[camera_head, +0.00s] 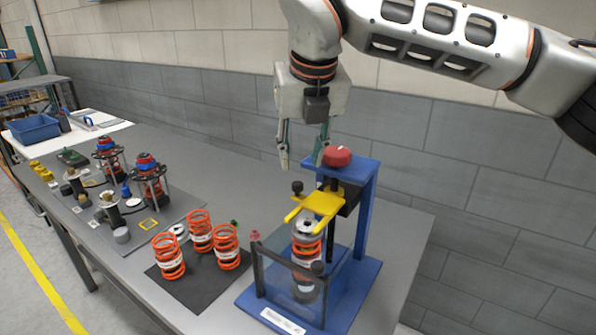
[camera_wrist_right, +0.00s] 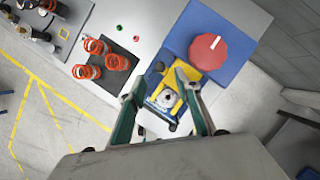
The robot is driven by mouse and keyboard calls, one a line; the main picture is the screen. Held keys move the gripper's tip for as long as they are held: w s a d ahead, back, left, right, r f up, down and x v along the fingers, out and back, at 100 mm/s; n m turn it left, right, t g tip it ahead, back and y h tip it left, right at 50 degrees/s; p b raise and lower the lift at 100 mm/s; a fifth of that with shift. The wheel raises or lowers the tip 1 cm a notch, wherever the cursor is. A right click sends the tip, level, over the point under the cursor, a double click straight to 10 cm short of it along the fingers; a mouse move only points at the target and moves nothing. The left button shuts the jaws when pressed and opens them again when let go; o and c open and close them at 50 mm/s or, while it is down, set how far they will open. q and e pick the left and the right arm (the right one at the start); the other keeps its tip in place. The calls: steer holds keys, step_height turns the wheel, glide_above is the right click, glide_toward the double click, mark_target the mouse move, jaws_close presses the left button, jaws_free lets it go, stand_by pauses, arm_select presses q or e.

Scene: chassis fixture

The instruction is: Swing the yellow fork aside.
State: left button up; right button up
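The yellow fork (camera_head: 318,204) sits on the blue press fixture (camera_head: 366,190), above an orange spring unit (camera_head: 306,250) that stands upright behind a clear guard. In the right wrist view the fork (camera_wrist_right: 181,76) shows beyond my fingers, around the top of the spring unit. A red knob (camera_head: 337,156) tops the fixture; it also shows in the wrist view (camera_wrist_right: 208,51). My right gripper (camera_head: 303,160) points down, fingers apart, above and behind the fork. It is open with nothing between the fingers and appears apart from the fork. My left gripper is not in view.
Several loose orange springs (camera_head: 199,231) stand on a dark mat left of the fixture. Assembled spring units (camera_head: 150,182) and small parts stand farther left on the grey table. A blue bin (camera_head: 33,128) is at the far left. A brick wall (camera_head: 470,150) runs behind.

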mark_target(298, 183)
steer(key=x, duration=0.7)
steer(key=shift+s+f+p, duration=0.1)
steer(key=shift+f+p, duration=0.1)
steer(key=shift+p, duration=0.15)
jaws_close()
